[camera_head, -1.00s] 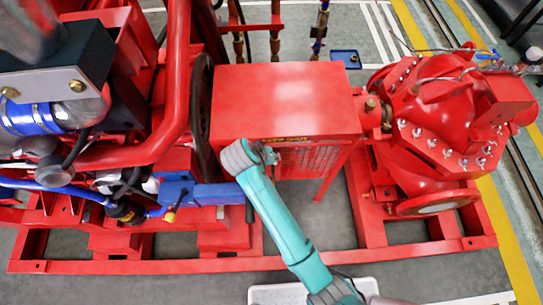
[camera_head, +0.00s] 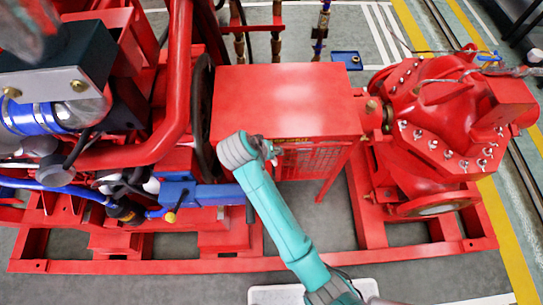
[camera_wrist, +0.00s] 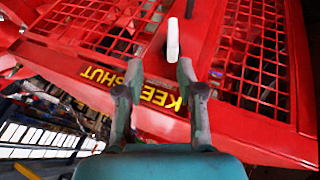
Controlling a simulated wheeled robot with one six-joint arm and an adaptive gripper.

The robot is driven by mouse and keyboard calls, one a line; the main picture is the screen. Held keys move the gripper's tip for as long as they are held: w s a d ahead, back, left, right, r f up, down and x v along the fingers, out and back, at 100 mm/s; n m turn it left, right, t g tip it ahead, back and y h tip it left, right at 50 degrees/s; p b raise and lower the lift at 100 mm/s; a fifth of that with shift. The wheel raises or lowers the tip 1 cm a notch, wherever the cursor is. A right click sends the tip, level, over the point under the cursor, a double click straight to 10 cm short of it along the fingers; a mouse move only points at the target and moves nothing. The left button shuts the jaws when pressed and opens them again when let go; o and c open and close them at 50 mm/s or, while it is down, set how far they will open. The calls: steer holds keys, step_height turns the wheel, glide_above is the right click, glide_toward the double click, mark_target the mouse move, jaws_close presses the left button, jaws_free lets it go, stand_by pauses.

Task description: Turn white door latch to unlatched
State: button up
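The white door latch (camera_wrist: 173,38) shows in the wrist view as a short bar standing nearly upright in the picture, between two mesh panels of the red door (camera_wrist: 195,40). My gripper (camera_wrist: 159,66) is open, its two fingers apart. The latch lies just beyond the fingertips, nearer the right finger. I cannot tell whether they touch. In the head view my gripper (camera_head: 272,150) is at the mesh front of the red box (camera_head: 285,100), and the latch cannot be made out there.
A yellow "KEEP SHUT" label (camera_wrist: 160,92) is partly hidden behind my fingers. In the head view a red pump (camera_head: 440,120) stands at the right, and engine pipes and a blue block (camera_head: 190,193) at the left. A red base frame (camera_head: 150,266) runs along the front.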

step_height(320, 180, up, 6)
steer(key=shift+r, duration=0.1)
stand_by(0.4)
